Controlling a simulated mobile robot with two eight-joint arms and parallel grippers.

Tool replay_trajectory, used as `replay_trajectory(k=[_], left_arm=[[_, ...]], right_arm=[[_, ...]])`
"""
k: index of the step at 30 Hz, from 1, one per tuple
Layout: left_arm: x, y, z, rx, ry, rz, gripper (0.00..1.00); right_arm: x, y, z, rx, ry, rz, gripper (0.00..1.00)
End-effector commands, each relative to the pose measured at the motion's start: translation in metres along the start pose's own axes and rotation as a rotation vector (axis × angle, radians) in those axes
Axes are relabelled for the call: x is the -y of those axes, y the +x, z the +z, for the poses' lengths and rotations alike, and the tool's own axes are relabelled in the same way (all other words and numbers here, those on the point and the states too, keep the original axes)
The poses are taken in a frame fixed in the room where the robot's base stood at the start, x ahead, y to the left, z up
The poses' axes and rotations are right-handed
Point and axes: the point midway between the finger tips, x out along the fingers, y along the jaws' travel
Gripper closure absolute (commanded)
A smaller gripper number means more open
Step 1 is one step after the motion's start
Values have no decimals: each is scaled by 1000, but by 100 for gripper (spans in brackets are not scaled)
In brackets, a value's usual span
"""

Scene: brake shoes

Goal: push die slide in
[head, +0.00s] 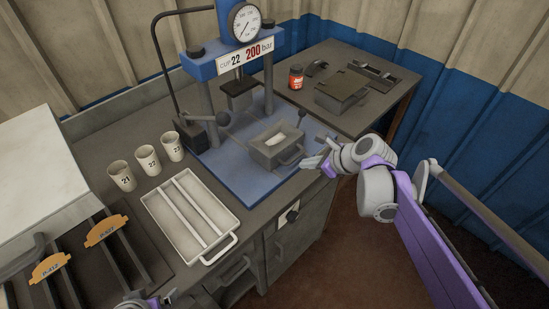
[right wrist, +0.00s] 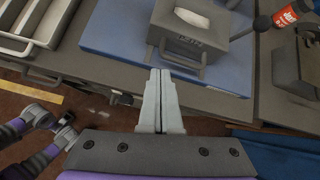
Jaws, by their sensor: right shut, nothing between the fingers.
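The die slide (head: 270,158) is a grey block with a pale piece in its top hollow and a bar handle on its front. It sits on the blue press base (head: 240,185), in front of the press column. In the right wrist view the die slide (right wrist: 205,48) is at the top, its handle (right wrist: 184,68) facing me. My right gripper (head: 311,163) is shut and empty, its tips close to the handle; contact is unclear. My left gripper (head: 155,302) is partly cut off at the bottom edge; its fingers are hard to make out.
The blue press (head: 230,62) carries a gauge and a bar display. Several numbered cups (head: 147,160) and a white divided tray (head: 190,216) stand to the left. A red-labelled jar (head: 296,77) and a dark box (head: 341,92) are on the right-hand table.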

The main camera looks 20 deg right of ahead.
Motion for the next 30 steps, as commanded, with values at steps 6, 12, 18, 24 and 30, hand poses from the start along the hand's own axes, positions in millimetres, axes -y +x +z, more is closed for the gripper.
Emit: replay_trajectory(k=[6, 12, 18, 24, 30], left_arm=[[0, 2, 2, 1, 0, 0, 2], [0, 3, 3, 2, 0, 0, 2], [0, 4, 4, 3, 0, 0, 2], [0, 5, 5, 3, 0, 0, 2], [0, 5, 5, 4, 0, 0, 2]], right_arm=[[26, 3, 1, 51, 237, -13, 100], [26, 27, 3, 52, 242, -10, 100], [27, 65, 5, 51, 240, -11, 100], [28, 92, 6, 51, 241, -12, 100], [28, 100, 7, 51, 240, -13, 100]])
